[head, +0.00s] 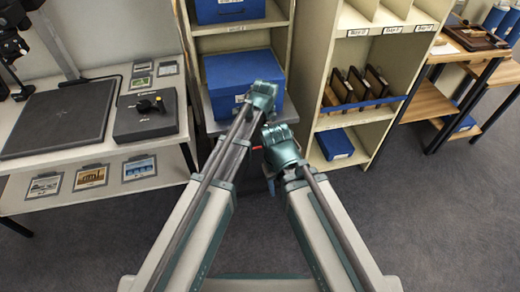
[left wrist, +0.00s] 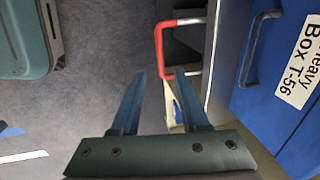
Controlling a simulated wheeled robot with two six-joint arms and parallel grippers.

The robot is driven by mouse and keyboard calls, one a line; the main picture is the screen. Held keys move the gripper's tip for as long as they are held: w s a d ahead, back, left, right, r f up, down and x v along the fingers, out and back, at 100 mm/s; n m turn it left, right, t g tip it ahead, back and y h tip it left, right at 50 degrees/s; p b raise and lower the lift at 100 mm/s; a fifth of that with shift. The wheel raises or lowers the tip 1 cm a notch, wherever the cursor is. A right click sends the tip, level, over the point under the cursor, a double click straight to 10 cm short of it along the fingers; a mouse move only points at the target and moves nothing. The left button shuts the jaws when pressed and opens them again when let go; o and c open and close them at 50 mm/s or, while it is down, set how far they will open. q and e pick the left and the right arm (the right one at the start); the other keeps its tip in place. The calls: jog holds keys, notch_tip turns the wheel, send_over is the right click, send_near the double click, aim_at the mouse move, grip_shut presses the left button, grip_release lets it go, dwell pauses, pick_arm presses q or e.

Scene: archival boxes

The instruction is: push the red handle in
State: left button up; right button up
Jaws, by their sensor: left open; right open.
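The red handle (left wrist: 161,48) is a U-shaped bar on pale metal rods in the left wrist view. The rods run right toward a pale shelf edge, so the handle stands out from it. A small red piece of it shows in the head view (head: 257,147), between my arms. My left gripper (left wrist: 160,73) is open and empty, its fingertips close to the lower part of the handle; I cannot tell if they touch. In the head view my left gripper is hidden behind its arm. My right gripper (head: 271,184) is open, below its teal wrist, mostly hidden.
A blue box (head: 240,75) labelled "Heavy Box T-56" sits on the shelf beside the handle, with a dark pull on its front. A shelf unit (head: 315,60) with upright folders stands right. A table (head: 95,150) with devices stands left.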

aim_at(260, 147)
pick_arm(q)
jog(key=f+b, duration=0.2)
jog(key=w+f+b, duration=0.1)
jog(key=f+b, duration=0.1)
jog(key=f, duration=0.1)
jog(key=f+b, duration=0.3)
jog(key=shift+w+a+f, duration=0.1)
jog(key=shift+w+a, duration=0.1)
jog(key=shift+w, duration=0.1)
grip_shut()
dwell(1.1)
